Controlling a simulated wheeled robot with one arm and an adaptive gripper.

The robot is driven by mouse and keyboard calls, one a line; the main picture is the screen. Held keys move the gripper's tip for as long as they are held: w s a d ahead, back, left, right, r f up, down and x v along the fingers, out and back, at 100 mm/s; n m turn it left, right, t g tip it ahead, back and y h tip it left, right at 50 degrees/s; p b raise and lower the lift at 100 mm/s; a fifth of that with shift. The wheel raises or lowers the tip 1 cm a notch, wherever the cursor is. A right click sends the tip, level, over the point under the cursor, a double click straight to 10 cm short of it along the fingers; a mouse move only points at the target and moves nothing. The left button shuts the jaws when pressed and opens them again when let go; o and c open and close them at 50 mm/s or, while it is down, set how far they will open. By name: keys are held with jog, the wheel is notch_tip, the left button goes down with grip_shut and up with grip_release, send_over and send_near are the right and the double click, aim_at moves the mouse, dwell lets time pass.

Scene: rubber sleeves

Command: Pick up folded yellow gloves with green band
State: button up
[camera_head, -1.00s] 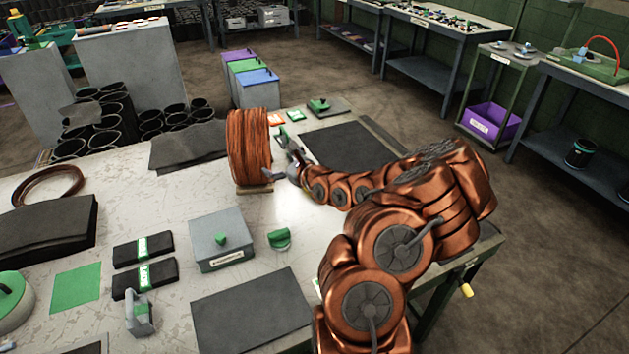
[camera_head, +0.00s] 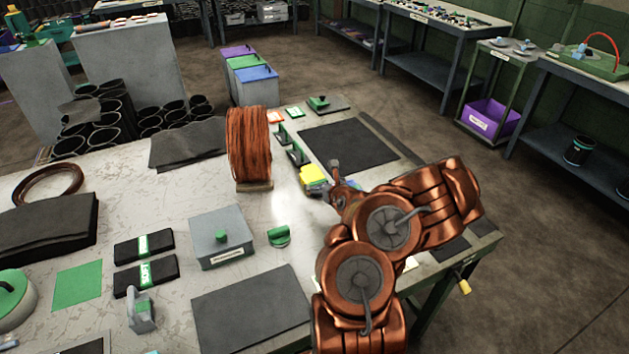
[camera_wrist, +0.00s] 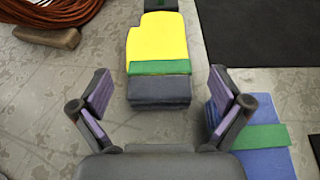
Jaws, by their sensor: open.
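The folded yellow gloves (camera_wrist: 158,40) with a green band (camera_wrist: 160,68) and a dark grey end lie on the table in the wrist view, straight ahead of my gripper. In the head view the yellow gloves (camera_head: 313,173) show to the right of the copper wire coil. My gripper (camera_wrist: 160,85) is open and empty, its two purple-padded fingers on either side of the gloves' near end. A gap of bare table shows between the palm and the gloves. In the head view my gripper is small and partly hidden by my arm.
A blue folded item (camera_wrist: 262,140) with a green band lies close by the right finger. The wire coil (camera_head: 247,148) stands left of the gloves. A black mat (camera_head: 350,145) lies behind to the right. Bare table (camera_head: 285,215) is in front.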

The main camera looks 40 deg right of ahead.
aim_at(317, 180)
jog(key=x, duration=0.3)
jog(key=shift+w+d+f, duration=0.1)
jog(key=shift+w+f, duration=0.1)
jog(key=shift+f, duration=0.05)
jog(key=shift+w+d+f+p, duration=0.15)
jog(key=shift+w+p, duration=0.2)
jog(key=shift+w, duration=0.35)
jog(key=c, duration=1.2)
